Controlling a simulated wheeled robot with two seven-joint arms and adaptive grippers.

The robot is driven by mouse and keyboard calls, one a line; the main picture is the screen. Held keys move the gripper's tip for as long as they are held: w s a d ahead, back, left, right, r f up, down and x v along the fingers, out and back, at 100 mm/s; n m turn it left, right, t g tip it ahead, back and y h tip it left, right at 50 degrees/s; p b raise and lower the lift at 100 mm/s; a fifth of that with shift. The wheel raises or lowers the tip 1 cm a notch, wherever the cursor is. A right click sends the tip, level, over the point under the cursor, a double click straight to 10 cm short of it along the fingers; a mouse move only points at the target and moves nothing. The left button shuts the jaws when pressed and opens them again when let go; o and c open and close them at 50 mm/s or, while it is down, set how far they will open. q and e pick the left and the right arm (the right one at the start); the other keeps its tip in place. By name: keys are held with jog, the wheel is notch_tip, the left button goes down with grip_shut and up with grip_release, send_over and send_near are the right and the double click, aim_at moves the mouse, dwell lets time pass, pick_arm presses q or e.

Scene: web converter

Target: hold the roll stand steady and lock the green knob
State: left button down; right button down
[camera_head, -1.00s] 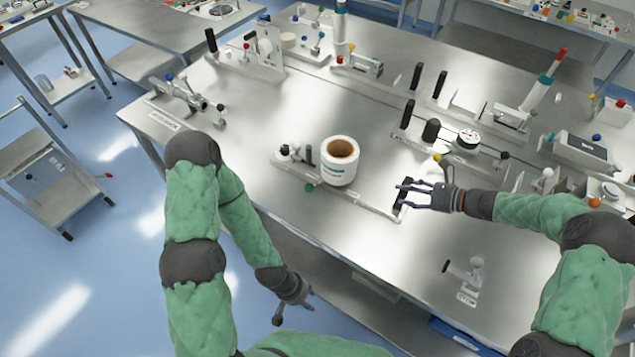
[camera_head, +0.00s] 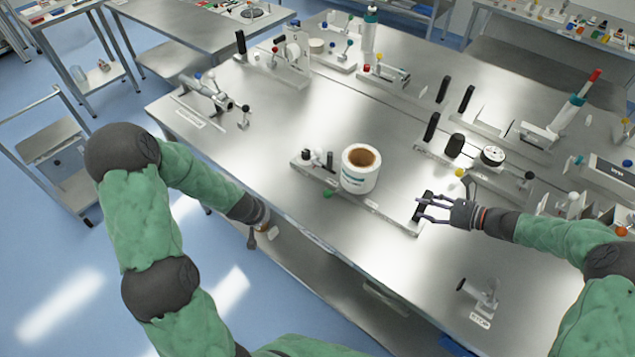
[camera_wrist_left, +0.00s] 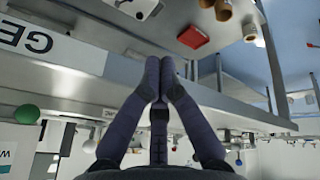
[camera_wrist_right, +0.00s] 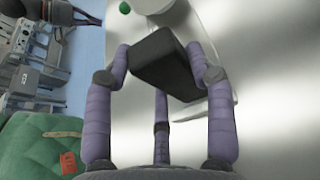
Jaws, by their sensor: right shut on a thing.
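The roll stand (camera_head: 390,215) is a long light bar on the steel table, carrying an upright white roll (camera_head: 359,182) with a brown core. The green knob (camera_head: 327,193) is on the stand's front side, left of the roll. It also shows in the left wrist view (camera_wrist_left: 26,114) and at the top of the right wrist view (camera_wrist_right: 125,8). My right gripper (camera_head: 423,207) is shut on the black block (camera_wrist_right: 165,62) at the stand's right end. My left gripper (camera_head: 262,236) is beside the table's front edge, apart from the knob; its fingers (camera_wrist_left: 160,65) are together and empty.
A small grey fixture (camera_head: 483,298) stands at the front right of the table. Black-handled fixtures (camera_head: 455,145) stand behind the right gripper. A clamp-like device (camera_head: 210,92) is at the left end. The tabletop between stand and front edge is clear.

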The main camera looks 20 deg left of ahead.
pick_arm(q)
jog(key=shift+n+t, duration=0.4)
jog(key=shift+n, duration=0.1)
jog(key=w+r, duration=0.1)
jog(key=w+a+r, duration=0.1)
jog(key=w, duration=0.1)
jog(key=w+a+r, duration=0.1)
jog(key=shift+w+a+r, duration=0.15)
jog(key=shift+w+r, duration=0.15)
jog(key=shift+w, duration=0.1)
jog(key=w+d+r+h, duration=0.1)
jog(key=w+d, duration=0.1)
jog(key=w, duration=0.1)
jog(key=w+d+r+h, duration=0.1)
jog(key=w+d, duration=0.1)
jog(key=w, duration=0.1)
jog(key=w+d+r+h, duration=0.2)
jog(key=w+d, duration=0.1)
jog(key=shift+w+g, duration=0.2)
jog(key=shift+g, duration=0.2)
jog(key=w+d+r+n+g+y, duration=0.1)
jog(key=w+d+r+n+g, duration=0.1)
jog(key=r+g, duration=0.4)
notch_tip(320, 180, up, 3)
jog(key=shift+w+d+n+g, duration=0.35)
jog(key=shift+d+n+g, duration=0.05)
jog(key=shift+d, duration=0.25)
jog(key=shift+f, duration=0.15)
